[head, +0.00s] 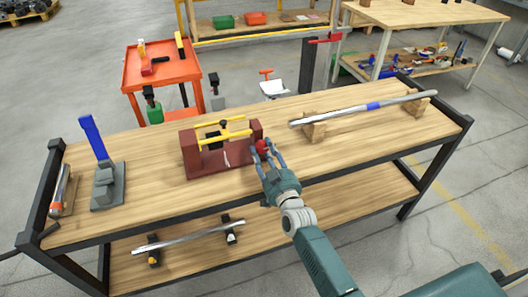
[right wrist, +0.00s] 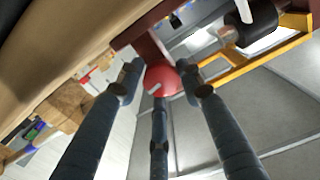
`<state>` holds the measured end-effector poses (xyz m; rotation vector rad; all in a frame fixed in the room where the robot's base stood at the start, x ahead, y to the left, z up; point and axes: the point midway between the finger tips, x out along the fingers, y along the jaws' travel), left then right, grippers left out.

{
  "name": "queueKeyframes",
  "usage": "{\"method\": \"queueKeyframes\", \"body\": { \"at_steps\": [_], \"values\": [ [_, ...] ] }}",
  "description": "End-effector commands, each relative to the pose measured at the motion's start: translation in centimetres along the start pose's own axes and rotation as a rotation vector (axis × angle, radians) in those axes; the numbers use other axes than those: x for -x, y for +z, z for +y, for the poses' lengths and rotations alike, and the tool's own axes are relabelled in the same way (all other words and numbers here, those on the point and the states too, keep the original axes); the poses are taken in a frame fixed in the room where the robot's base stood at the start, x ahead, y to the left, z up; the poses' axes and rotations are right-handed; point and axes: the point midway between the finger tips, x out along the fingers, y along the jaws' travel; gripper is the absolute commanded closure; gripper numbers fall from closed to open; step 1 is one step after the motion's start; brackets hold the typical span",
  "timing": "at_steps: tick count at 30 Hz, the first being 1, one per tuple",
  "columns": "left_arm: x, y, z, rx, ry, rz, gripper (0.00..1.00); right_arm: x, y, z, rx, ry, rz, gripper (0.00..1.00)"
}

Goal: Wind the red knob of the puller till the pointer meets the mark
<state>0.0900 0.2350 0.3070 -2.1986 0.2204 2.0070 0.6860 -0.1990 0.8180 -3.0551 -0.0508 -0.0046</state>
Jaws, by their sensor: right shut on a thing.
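The puller stands on the wooden bench, with a dark red frame (head: 191,158) and yellow bars (head: 222,134). Its frame (right wrist: 142,38) and a yellow bar (right wrist: 255,62) also show in the right wrist view. The red knob (head: 262,146) is at the puller's right end. In the right wrist view the red knob (right wrist: 163,78) sits among the fingertips, a pale stripe on its face. My right gripper (head: 267,153) is shut on the knob, its fingers around it. The pointer and the mark are too small to tell apart. My left gripper is not in view.
A long metal bar (head: 350,113) with a blue band rests on wooden blocks to the right. A grey block with a blue lever (head: 93,137) stands at the left. Another bar (head: 190,237) lies on the lower shelf. The bench front between puller and left block is clear.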

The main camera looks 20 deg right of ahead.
Motion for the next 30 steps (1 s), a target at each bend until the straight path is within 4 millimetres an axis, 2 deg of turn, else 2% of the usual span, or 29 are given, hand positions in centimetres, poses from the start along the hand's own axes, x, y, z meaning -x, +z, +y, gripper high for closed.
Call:
{"method": "queueKeyframes", "body": {
  "at_steps": [11, 30],
  "values": [
    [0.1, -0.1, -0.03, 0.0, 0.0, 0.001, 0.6, 0.13, 0.49, -0.23, -0.112, -0.002, -0.011, 0.9],
    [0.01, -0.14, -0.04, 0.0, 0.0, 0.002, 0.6, 0.2, 0.71, -0.62, -0.69, -0.001, -0.017, 0.9]
  ]
}}
